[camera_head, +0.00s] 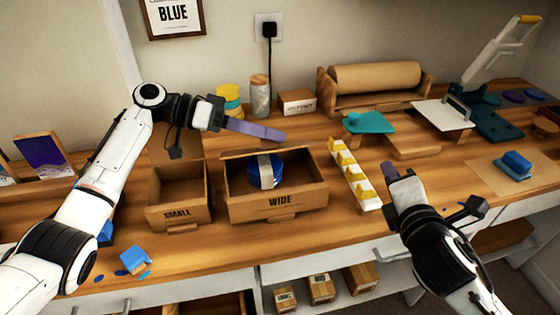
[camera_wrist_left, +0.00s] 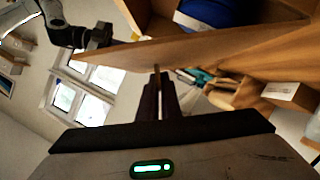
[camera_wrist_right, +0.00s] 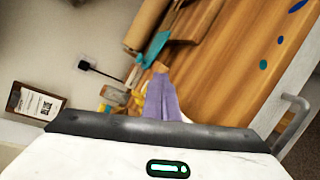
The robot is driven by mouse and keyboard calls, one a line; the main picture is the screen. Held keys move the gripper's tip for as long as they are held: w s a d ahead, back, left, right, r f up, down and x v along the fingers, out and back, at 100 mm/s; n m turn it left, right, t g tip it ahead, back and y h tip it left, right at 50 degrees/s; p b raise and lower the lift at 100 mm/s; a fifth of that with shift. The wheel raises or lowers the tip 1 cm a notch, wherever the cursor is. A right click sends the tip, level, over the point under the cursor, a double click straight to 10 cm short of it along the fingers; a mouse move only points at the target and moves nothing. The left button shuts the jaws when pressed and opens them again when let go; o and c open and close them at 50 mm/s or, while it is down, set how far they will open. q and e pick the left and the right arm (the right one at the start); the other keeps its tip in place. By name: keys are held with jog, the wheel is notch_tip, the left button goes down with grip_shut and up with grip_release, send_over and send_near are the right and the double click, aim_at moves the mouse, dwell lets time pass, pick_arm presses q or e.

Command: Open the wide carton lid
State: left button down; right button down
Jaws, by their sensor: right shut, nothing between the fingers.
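The wide carton (camera_head: 232,207) stands on the bench in the head view, its top open and a blue roll with a white band (camera_head: 262,172) inside. A brown panel along its back edge (camera_head: 237,153) looks like its raised lid. My left gripper (camera_head: 270,133) is just behind that edge, fingers pointing right. In the left wrist view, its fingers (camera_wrist_left: 159,78) are close together below a wide brown panel (camera_wrist_left: 215,48), with a small brown piece at their tips; whether they grip it is unclear. My right gripper (camera_head: 388,172) is shut and empty, right of the carton.
The small carton (camera_head: 160,213) stands left of the wide one. A white rack with yellow pieces (camera_head: 350,180) stands between the wide carton and my right gripper. Yellow tubs (camera_head: 229,98), a jar (camera_head: 260,97) and a paper roll (camera_head: 375,77) stand behind.

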pick_arm(q)
jog(key=shift+r, duration=0.1)
pick_arm(e)
jog(key=s+a+r+n+y, duration=0.1)
jog(key=s+a+r+n, duration=0.15)
jog(key=a, duration=0.35)
jog(key=s+a+r+n+y, duration=0.1)
jog(key=a+r+n+y, duration=0.15)
jog(key=a, duration=0.35)
jog(key=n+g, duration=0.2)
jog(key=n, duration=0.9)
send_near(282, 191)
jog(key=x, duration=0.3)
jog(key=r+x, duration=0.1)
jog(key=x, duration=0.2)
jog(key=r+x, duration=0.1)
jog(key=x, duration=0.2)
jog(key=shift+w+a+f, duration=0.1)
jog(key=shift+w, duration=0.3)
jog(key=shift+w+a+r, duration=0.15)
jog(key=shift+w+r, duration=0.4)
jog(key=shift+r, duration=0.3)
jog(key=shift+w+a+r, duration=0.15)
jog(key=shift+w+r, duration=0.4)
jog(key=shift+r, duration=0.25)
